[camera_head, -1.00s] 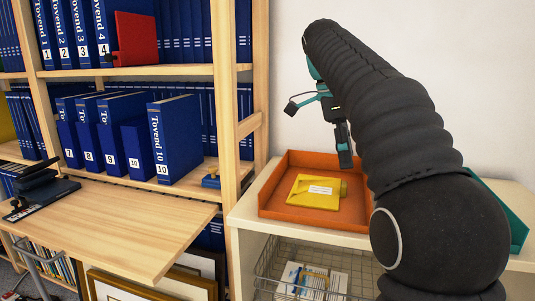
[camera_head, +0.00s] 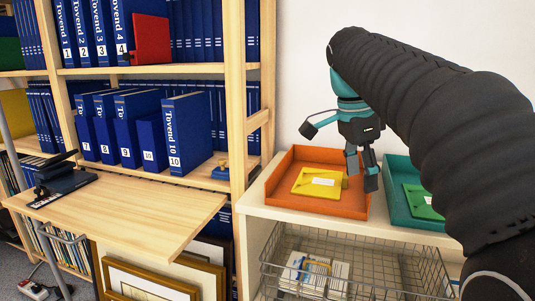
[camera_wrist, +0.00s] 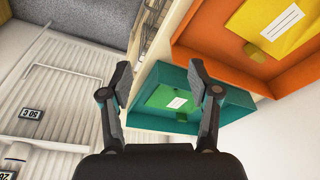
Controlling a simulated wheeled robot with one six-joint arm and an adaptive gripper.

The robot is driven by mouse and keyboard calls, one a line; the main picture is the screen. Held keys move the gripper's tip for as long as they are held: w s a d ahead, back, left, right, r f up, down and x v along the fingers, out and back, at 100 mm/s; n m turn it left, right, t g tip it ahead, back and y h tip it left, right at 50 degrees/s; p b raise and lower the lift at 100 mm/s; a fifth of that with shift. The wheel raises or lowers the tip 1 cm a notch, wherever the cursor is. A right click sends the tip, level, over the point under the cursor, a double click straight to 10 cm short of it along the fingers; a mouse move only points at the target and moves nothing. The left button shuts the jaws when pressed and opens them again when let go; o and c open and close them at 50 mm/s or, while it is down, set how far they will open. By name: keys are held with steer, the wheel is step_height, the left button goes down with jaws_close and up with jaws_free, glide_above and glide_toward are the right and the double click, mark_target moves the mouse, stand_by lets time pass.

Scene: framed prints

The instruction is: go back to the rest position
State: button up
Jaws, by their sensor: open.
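My gripper (camera_head: 361,172) is in the air at the front right edge of the orange tray, near the gap between it and the teal tray. In the wrist view my gripper (camera_wrist: 160,88) has its two fingers spread apart with nothing between them. My black-sleeved arm reaches in from the right. The orange tray (camera_head: 289,201) stands on a pale cabinet top with a yellow envelope-like packet (camera_head: 318,182) in it. The teal tray (camera_head: 400,206) beside it holds a green packet (camera_head: 422,199), partly hidden by my arm in the head view.
A wire basket (camera_head: 345,268) with papers sits below the cabinet top. A wooden shelf (camera_head: 240,110) with blue binders stands at left. A fold-out desk (camera_head: 120,212) bears a black hole punch (camera_head: 62,182). Framed prints (camera_head: 145,285) lean below. The wall above the trays is clear.

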steer(key=s+a+f+n+t+y, duration=0.2)
steer(key=s+f+n+t, duration=0.3)
steer(key=s+f+n, duration=1)
steer(key=s+f, duration=0.3)
steer(key=f, duration=0.2)
steer(key=shift+s+f+n, duration=0.2)
steer(key=shift+s+n, duration=0.1)
steer(key=shift+s, duration=0.05)
